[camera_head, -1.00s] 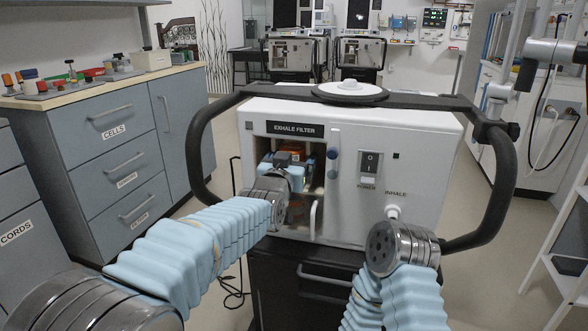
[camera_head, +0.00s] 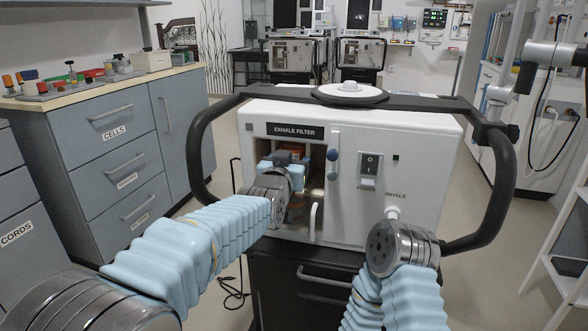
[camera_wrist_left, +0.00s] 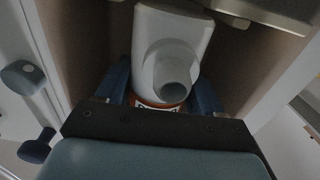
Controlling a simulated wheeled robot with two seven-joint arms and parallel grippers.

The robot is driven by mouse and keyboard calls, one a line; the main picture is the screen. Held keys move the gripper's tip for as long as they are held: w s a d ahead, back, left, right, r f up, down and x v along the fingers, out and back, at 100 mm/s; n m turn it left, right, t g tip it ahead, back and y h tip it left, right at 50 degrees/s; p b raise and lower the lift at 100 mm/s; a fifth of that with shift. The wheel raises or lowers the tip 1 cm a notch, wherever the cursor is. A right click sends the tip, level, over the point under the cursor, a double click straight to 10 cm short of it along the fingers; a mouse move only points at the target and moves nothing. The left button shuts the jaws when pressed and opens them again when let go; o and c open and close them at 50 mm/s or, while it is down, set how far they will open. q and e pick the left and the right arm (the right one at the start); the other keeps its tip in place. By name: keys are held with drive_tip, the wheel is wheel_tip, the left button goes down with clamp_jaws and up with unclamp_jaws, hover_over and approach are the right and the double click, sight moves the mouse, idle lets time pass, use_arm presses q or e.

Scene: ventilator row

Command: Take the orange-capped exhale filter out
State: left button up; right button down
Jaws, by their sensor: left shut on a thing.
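The orange-capped exhale filter (camera_head: 303,154) shows as a small orange patch inside the open bay under the EXHALE FILTER label, mostly hidden by my left gripper (camera_head: 288,160). In the left wrist view, its orange band with a label (camera_wrist_left: 160,105) sits between the two blue fingers of my left gripper (camera_wrist_left: 163,95). The gripper is shut on the filter. A pale housing with a round grey port (camera_wrist_left: 172,75) stands just past the band; whether they touch is unclear. My right arm's wrist is low in front of the ventilator; its gripper is not visible.
The white ventilator (camera_head: 430,135) has a dark looped handle frame (camera_head: 505,185) around it. The bay's side walls (camera_wrist_left: 75,45) are close on both sides of my left gripper. A drawer cabinet (camera_head: 110,165) stands at the left, with floor between.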

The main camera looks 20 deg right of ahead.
use_arm(q)
drive_tip(key=shift+r, duration=0.3)
drive_tip(key=shift+s+a+b, duration=0.2)
drive_tip(key=shift+s+b, duration=0.15)
drive_tip(key=shift+b, duration=0.1)
drive_tip(key=shift+s+a+b, duration=0.4)
drive_tip(key=shift+s+b, duration=0.1)
drive_tip(key=shift+s, duration=0.1)
drive_tip(key=shift+b+v, duration=0.65)
drive_tip(key=shift+v, duration=0.7)
drive_tip(key=shift+b+v, duration=0.45)
drive_tip(key=shift+v, duration=3.3)
drive_tip(key=shift+s+a+f, duration=0.1)
drive_tip(key=shift+s, duration=0.25)
